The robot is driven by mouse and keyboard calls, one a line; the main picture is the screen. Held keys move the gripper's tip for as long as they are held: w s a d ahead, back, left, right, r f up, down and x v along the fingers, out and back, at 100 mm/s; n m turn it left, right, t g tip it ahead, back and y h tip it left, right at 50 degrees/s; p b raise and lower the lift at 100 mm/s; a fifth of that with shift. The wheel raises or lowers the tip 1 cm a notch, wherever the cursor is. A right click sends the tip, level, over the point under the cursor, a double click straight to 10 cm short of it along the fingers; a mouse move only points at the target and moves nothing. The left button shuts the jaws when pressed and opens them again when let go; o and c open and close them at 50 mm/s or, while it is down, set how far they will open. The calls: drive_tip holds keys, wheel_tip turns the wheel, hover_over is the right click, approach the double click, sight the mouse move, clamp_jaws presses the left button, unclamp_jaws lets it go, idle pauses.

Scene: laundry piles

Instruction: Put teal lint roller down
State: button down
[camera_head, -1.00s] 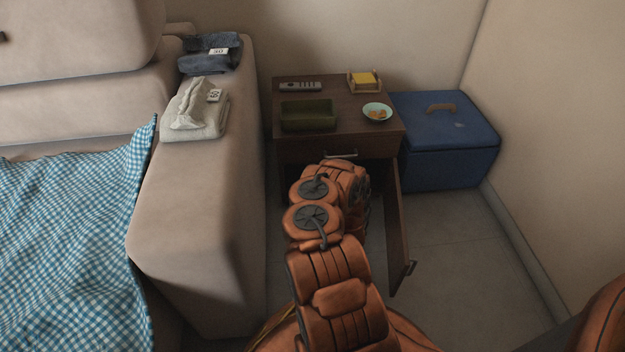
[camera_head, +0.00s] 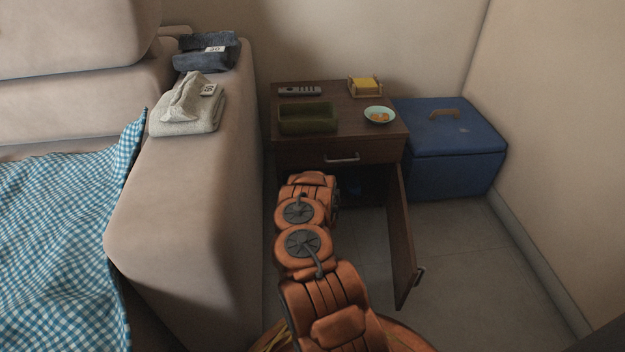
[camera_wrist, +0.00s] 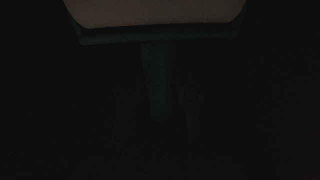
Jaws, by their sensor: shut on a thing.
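The teal lint roller (camera_wrist: 158,75) shows very dark in the wrist view, with its pale roller head at the top edge and its handle running down the middle. My gripper (camera_wrist: 158,105) is shut on the handle; its fingers are barely visible in the dark. In the head view my arm reaches into the open lower compartment of the brown nightstand (camera_head: 345,154) and hides the gripper. A small bluish patch (camera_head: 353,185) shows inside the compartment; I cannot tell what it is.
The nightstand door (camera_head: 404,240) stands open to the right. On top are a remote (camera_head: 300,91), a green tray (camera_head: 308,124), a bowl (camera_head: 380,115) and a yellow-filled holder (camera_head: 365,87). A blue box (camera_head: 455,150) stands right, the sofa arm (camera_head: 200,220) left. Floor at the right is clear.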

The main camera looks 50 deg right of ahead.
wheel_tip(320, 180, down, 4)
drive_tip(key=shift+s+r+b, duration=0.15)
drive_tip(key=shift+r+b, duration=0.1)
drive_tip(key=shift+b, duration=0.7)
drive_tip(key=shift+r, duration=0.1)
drive_tip(key=c, duration=0.9)
unclamp_jaws()
drive_tip(key=shift+o, duration=0.2)
drive_tip(key=shift+s+a+p, duration=0.1)
drive_tip(key=shift+s+p, duration=0.1)
drive_tip(key=shift+p, duration=0.15)
drive_tip(key=p+v, duration=0.5)
drive_tip(key=v, duration=0.6)
drive_tip(key=shift+a, duration=0.2)
